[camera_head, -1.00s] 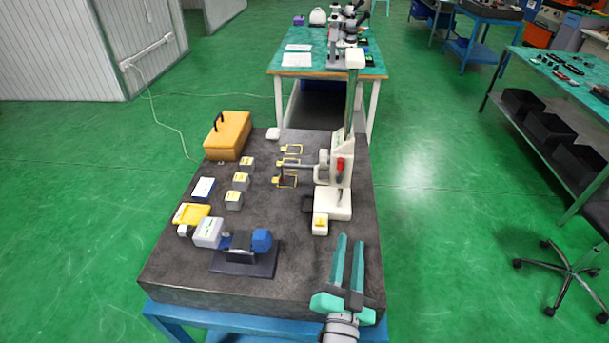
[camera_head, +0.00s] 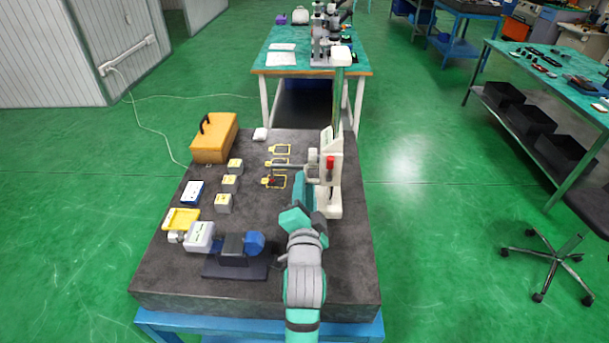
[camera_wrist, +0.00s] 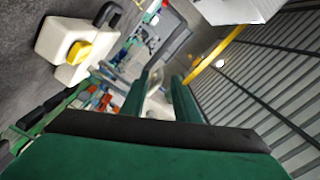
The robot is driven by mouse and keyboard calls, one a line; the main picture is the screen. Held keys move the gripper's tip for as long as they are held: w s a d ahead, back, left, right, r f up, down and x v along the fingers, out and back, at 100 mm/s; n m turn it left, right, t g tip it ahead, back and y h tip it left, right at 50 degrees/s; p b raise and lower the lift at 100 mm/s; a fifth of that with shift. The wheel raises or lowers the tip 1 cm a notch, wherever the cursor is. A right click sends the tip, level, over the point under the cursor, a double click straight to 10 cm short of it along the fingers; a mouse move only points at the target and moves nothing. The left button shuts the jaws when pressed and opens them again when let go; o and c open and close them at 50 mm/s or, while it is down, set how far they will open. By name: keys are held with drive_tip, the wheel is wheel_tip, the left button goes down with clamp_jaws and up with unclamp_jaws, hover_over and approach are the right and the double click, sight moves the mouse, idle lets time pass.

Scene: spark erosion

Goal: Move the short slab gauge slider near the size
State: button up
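The white height gauge (camera_head: 328,205) stands upright on the dark slab (camera_head: 160,275), with a tall green column (camera_head: 339,95). Its slider appears to be the white block with a red knob (camera_head: 330,163) and a grey arm (camera_head: 290,167) reaching left over small yellow frames. My gripper (camera_head: 303,185) is just in front of and left of the gauge, partly covering its lower part. The white base with a yellow button (camera_wrist: 75,50) shows at upper left there. Contact cannot be told.
Several small grey blocks with yellow tops (camera_head: 229,183), an orange case (camera_head: 214,140) and a blue-white box (camera_head: 192,192) stand on the slab's left. A blue-and-black device (camera_head: 240,248) is at the front.

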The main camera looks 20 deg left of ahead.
drive_tip(key=shift+x, duration=2.25)
